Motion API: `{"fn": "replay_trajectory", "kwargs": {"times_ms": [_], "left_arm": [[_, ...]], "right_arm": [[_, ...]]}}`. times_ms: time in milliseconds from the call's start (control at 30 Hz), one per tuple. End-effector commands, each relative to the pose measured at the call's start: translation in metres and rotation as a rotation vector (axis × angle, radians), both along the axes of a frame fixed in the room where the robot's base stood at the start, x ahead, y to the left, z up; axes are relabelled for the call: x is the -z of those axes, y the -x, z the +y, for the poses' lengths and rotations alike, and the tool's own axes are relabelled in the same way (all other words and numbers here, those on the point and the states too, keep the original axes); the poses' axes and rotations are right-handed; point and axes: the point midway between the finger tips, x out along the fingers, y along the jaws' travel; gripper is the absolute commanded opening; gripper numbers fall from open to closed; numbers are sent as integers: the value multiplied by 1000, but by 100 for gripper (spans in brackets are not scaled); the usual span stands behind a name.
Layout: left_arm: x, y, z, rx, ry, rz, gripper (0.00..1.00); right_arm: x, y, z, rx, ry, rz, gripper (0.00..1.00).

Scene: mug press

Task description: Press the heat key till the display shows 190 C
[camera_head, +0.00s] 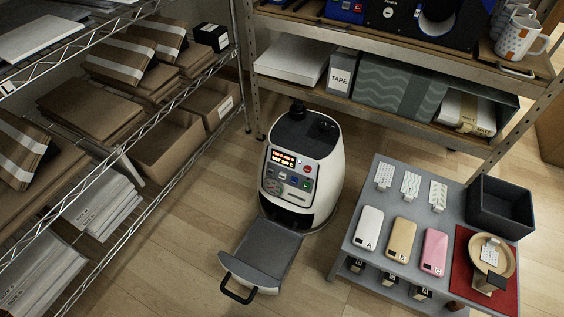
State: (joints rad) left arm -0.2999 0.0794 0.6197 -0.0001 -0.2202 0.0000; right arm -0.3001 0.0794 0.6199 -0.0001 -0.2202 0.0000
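A white and black rounded press machine (326,170) stands on the floor in the middle of the picture. Its dark front panel has a display (283,159) with red lit digits, too small to read. Several keys sit below and beside the display: a red one (307,169), a blue one (294,180) and others; I cannot tell which is the heat key. A grey tray (265,250) with a black handle (238,290) extends from the machine's front. Neither of my grippers is in view.
At right, a low grey table (390,222) holds phone cases (402,240), patterned pieces, a dark bin (497,208) and a round wooden dish (505,262) on a red mat. Wire shelves with boxes (160,150) stand at left, metal shelving (400,55) behind. Floor (180,260) shows around the machine.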

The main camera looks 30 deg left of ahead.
Motion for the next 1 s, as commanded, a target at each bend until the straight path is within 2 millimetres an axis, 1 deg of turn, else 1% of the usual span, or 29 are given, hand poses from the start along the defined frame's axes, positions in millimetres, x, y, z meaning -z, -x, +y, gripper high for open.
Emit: {"fn": "replay_trajectory", "kwargs": {"times_ms": [267, 367, 500, 567, 600, 1000], "left_arm": [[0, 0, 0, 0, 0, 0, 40], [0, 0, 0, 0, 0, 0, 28], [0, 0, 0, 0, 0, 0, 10], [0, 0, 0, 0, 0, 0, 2], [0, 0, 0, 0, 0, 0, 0], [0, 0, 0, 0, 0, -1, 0]], "right_arm": [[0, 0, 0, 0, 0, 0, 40], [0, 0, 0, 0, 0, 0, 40], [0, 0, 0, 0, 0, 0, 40], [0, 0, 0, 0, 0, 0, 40], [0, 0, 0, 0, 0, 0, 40], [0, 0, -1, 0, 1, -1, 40]]}}
